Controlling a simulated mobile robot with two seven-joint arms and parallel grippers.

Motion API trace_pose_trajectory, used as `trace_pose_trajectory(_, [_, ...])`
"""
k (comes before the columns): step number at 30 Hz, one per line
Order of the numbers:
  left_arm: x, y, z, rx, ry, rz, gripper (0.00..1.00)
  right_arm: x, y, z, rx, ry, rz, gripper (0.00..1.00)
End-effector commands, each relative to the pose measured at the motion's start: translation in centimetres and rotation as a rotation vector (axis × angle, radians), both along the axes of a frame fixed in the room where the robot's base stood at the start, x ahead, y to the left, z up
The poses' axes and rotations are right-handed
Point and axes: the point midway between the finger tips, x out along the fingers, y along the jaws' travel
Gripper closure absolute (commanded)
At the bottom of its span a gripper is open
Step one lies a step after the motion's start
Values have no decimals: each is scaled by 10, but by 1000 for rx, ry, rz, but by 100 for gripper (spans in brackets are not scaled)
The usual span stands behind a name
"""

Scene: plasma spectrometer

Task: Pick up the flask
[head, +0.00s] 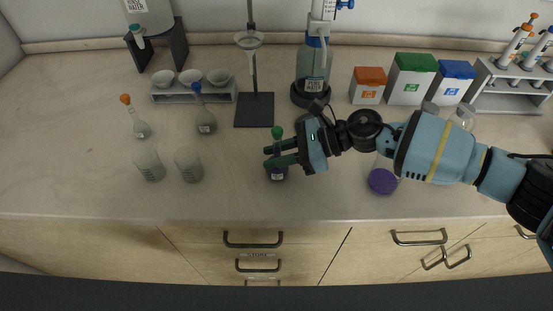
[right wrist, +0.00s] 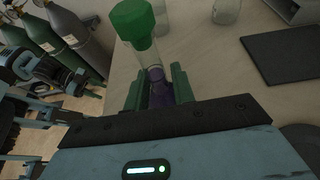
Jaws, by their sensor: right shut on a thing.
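A flask (head: 277,172) with a green stopper and dark purple contents is near the counter's front edge in the head view. My right gripper (head: 270,156) reaches it from the right and is shut on its neck. In the right wrist view, the flask's green stopper (right wrist: 132,18) and clear neck rise between the two green fingers (right wrist: 160,92), with purple glass below. The flask looks upright; whether its base touches the counter I cannot tell. Two other stoppered flasks, one orange-topped (head: 140,127) and one blue-topped (head: 206,122), stand to the left.
Two beakers (head: 150,167) (head: 188,166) stand left of the flask. A stand with a dark base (head: 254,110) and a wash bottle (head: 312,75) are behind it. A purple round object (head: 382,181) lies under my right arm. Coloured-lid boxes (head: 411,80) stand at the back right.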

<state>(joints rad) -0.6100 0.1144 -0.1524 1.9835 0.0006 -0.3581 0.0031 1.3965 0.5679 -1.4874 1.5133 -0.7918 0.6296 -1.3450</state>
Motion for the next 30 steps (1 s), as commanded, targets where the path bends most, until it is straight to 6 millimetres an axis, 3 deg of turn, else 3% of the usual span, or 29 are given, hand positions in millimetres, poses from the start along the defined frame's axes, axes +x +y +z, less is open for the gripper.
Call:
trace_pose_trajectory(5, [0,0,0,1,0,-1,58,-1,-1,5,-4,2,2,100])
trace_pose_trajectory(11, [1,0,2,0,-3,-1,58,-1,-1,34,-3,-2,3,100])
trace_pose_trajectory(24, [15,1,20,1,-44,0,58,-94,-43,44,-2,-1,0,100])
trace_pose_trajectory(30, [16,1,22,2,-48,-1,58,-127,-57,47,-2,0,0,100])
